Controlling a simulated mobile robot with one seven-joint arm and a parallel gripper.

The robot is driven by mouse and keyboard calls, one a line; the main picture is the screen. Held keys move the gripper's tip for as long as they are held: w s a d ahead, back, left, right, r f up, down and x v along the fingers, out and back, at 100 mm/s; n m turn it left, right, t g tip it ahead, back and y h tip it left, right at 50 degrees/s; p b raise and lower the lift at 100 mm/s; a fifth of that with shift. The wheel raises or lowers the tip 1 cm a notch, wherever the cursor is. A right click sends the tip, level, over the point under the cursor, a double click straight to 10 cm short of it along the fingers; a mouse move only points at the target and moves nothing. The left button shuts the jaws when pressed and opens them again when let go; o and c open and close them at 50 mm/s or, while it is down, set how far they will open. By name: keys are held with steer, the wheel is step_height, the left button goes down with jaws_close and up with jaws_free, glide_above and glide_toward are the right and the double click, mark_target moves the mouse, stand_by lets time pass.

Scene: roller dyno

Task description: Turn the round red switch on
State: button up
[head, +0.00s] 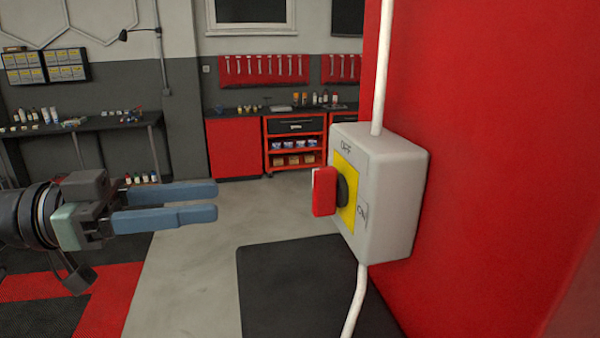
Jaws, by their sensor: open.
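The round red switch (325,191) is a red knob on a yellow plate (345,182), on the side of a grey switch box (393,195). The box is fixed to a red wall panel. "OFF" is printed near the top of the box face and "ON" near its lower right. The red handle looks upright, though the steep angle makes its exact turn hard to tell. My gripper (217,200) is at the left, with two blue fingers pointing right toward the knob. It is open and empty, apart from the knob, with a gap between them.
White conduit (383,65) runs up and down from the box. The red wall (490,130) fills the right side. A dark mat (290,295) lies on the floor below. Workbenches and a red tool cabinet (235,148) stand at the back. The space between gripper and knob is clear.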

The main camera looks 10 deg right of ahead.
mark_target(313, 188)
steer(key=d+p, duration=0.2)
steer(key=d, duration=0.3)
steer(key=d+p, duration=0.3)
steer(key=d, duration=0.3)
steer(key=shift+s+r, duration=0.1)
steer(key=shift+r, duration=0.1)
steer(key=shift+d+f+p, duration=0.15)
steer(key=shift+d+p, duration=0.3)
steer(key=shift+d, duration=0.2)
jaws_close()
